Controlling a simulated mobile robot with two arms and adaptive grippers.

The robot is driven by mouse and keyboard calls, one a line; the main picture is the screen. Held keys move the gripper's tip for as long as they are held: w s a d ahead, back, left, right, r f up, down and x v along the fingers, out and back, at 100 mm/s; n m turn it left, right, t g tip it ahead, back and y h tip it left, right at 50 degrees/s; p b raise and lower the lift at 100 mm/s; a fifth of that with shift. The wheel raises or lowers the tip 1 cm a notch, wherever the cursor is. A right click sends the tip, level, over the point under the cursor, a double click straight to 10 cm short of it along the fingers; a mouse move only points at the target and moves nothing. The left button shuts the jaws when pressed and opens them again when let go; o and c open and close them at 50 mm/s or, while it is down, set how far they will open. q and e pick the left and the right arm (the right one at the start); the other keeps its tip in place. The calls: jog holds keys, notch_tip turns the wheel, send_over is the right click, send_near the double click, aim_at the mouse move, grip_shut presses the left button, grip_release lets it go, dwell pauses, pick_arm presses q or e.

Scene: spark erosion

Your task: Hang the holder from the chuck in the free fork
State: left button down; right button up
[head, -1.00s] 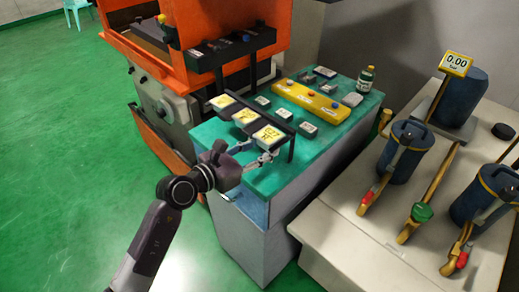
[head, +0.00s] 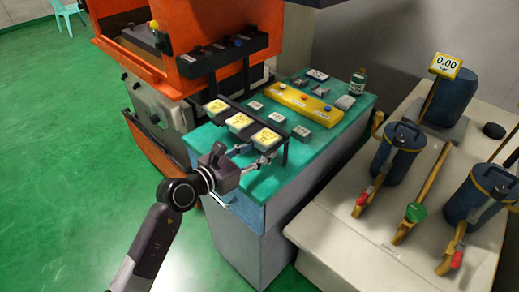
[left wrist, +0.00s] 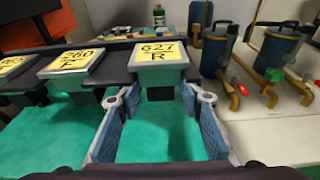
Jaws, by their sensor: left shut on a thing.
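A holder with a yellow label reading 627 R (left wrist: 158,52) sits at the near right end of a black rack (left wrist: 117,68), its block hanging below. It also shows in the head view (head: 267,139). My left gripper (head: 252,156) is at this holder, its two fingers on either side of it in the left wrist view (left wrist: 158,100). It is shut on the holder. Two more labelled holders stand in the rack, the middle one (head: 239,123) and the far left one (head: 216,106). Whether the 627 R holder rests in its fork is hard to tell. No chuck is clearly made out. My right gripper is not in view.
The rack stands on a green-topped cabinet (head: 333,140) with a yellow bar (head: 303,104), small grey blocks and a bottle (head: 358,83). An orange machine (head: 130,35) with a black panel (head: 222,57) is behind. A pale bench (head: 340,228) with blue cylinders is at right.

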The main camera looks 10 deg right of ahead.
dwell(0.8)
pick_arm(q)
jog(key=c, duration=1.2)
grip_release()
jog(key=shift+c, duration=0.2)
jog(key=o, duration=0.4)
jog(key=shift+f, duration=0.15)
jog(key=shift+f+p+v, duration=0.15)
jog(key=shift+p+v, duration=0.1)
jog(key=shift+v, duration=0.55)
jog(key=shift+f+p+v, duration=0.15)
jog(key=shift+p+v, duration=0.05)
jog(key=shift+v, duration=0.65)
jog(key=shift+f+p+v, duration=0.2)
jog(key=shift+p+v, duration=0.05)
jog(key=shift+v, duration=0.55)
jog(key=shift+f+v, duration=0.15)
jog(key=shift+v, duration=0.7)
jog(key=shift+f+v, duration=0.2)
jog(key=shift+v, duration=0.7)
jog(key=shift+f+v, duration=0.15)
jog(key=shift+v, duration=0.7)
